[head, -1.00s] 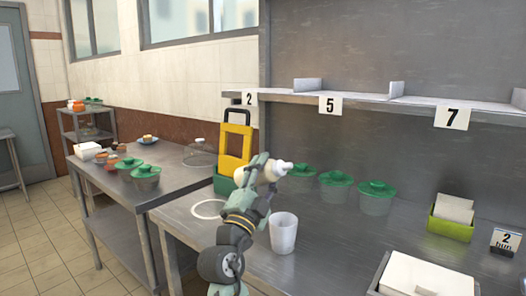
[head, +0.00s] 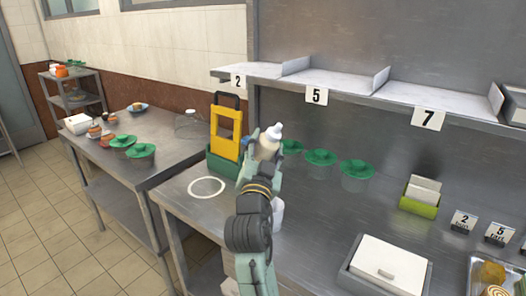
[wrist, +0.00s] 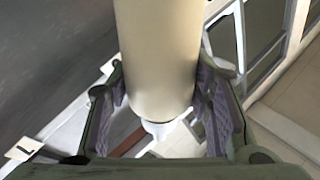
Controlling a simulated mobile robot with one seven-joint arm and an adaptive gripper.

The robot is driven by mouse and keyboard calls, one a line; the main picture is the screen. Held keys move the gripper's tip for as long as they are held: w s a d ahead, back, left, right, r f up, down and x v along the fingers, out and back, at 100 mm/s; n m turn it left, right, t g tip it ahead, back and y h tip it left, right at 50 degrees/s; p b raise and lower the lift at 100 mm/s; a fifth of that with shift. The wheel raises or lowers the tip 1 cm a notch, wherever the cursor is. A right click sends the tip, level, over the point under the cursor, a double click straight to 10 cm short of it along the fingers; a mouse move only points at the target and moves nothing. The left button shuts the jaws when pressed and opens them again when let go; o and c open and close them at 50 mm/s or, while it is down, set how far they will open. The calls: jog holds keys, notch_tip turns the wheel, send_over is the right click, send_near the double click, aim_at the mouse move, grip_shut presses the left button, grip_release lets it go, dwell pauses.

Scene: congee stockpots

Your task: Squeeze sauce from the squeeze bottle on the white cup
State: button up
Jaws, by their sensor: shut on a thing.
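My gripper (head: 260,160) is shut on the squeeze bottle (head: 269,142), a cream bottle with a white top. It holds the bottle in the air, tilted, with the white top up and to the right in the head view. In the wrist view the bottle (wrist: 158,50) fills the space between the two fingers of my gripper (wrist: 160,95). The white cup (head: 278,214) stands on the steel counter, mostly hidden behind my arm. The bottle is apart from the cup. No sauce is visible.
Several green-lidded containers (head: 320,157) stand behind the bottle. A yellow and green caddy (head: 226,135) is to the left, near a white ring (head: 207,187) on the counter. A white-lidded box (head: 388,265) is at the front right. A numbered shelf (head: 350,90) runs above.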

aim_at(273, 130)
jog(key=r+n+g, duration=0.1)
jog(key=r+n, duration=0.1)
jog(key=d+r+n, duration=0.1)
jog(key=r+n, duration=0.1)
jog(key=r, duration=0.1)
jog(key=s+r+n+g+y, duration=0.1)
jog(key=r+n, duration=0.1)
jog(key=r, duration=0.1)
jog(key=shift+s+d+g, duration=0.1)
jog(key=shift+d+g, duration=0.2)
jog(key=shift+s+a+f, duration=0.1)
dwell(0.6)
